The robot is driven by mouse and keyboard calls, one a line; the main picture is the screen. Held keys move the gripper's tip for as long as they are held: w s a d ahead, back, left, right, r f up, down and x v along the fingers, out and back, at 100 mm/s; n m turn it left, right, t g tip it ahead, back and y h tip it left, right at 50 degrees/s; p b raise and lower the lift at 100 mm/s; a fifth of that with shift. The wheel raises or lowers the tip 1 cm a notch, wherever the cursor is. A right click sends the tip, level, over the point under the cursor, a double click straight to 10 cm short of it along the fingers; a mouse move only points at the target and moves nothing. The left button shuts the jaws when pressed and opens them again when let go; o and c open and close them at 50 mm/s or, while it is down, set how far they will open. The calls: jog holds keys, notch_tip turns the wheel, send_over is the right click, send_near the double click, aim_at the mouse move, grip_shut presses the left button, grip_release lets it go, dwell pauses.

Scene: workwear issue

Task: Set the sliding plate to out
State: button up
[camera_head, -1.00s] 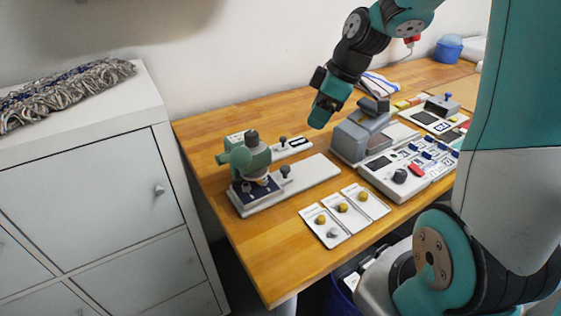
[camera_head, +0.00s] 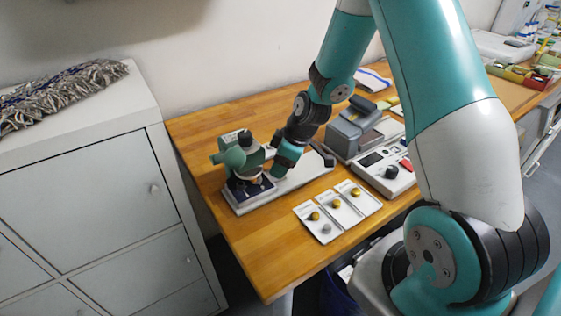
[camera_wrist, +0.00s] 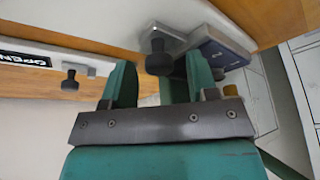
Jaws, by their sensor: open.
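The sliding plate (camera_head: 250,188) is dark blue and sits at the left end of a long white base (camera_head: 308,172), under a green and grey device (camera_head: 240,156). In the wrist view the plate (camera_wrist: 222,48) shows at the upper right, with a black knob (camera_wrist: 158,55) beside it on a light mount. My gripper (camera_head: 276,172) is at the plate's right side in the head view and hides the knob there. In the wrist view my gripper (camera_wrist: 160,80) is open, its green fingers on either side of the knob in the picture. I cannot tell whether they touch it.
A second black knob (camera_wrist: 70,82) stands near an OPEN label (camera_wrist: 22,58) at the left of the wrist view. A grey device (camera_head: 352,130) and control panel stand to the right.

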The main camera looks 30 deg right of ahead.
jog(key=shift+f, duration=0.1)
grip_shut()
jog(key=d+b, duration=0.1)
jog(key=d, duration=0.8)
grip_release()
jog(key=b+v, duration=0.2)
jog(key=v, duration=1.5)
jog(key=shift+r, duration=0.2)
